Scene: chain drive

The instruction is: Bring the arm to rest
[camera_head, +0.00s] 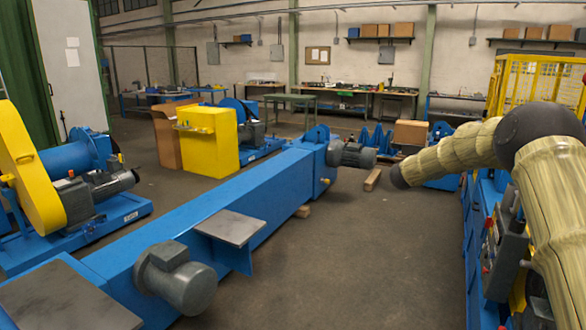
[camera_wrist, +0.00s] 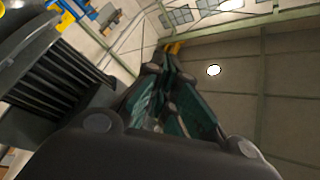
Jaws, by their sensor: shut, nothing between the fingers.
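My gripper (camera_wrist: 174,50) shows in the wrist view, its dark linked fingers together and nothing between them. Its narrow end has yellow tips and points up toward the ceiling and upper wall of the hall. My arm (camera_head: 455,153) shows in the head view, covered in a pale ribbed sleeve with dark joints. It rises at the right edge, bends at a dark elbow and reaches left over the floor. It ends in view at a dark joint; I cannot make out the gripper there.
A long blue conveyor frame (camera_head: 190,235) with grey motors crosses the left and middle. A yellow-guarded blue drive (camera_head: 30,165) stands left. Blue machinery (camera_head: 478,250) lies close under my arm at right. A wooden block (camera_head: 372,180) lies on the open grey floor (camera_head: 370,260).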

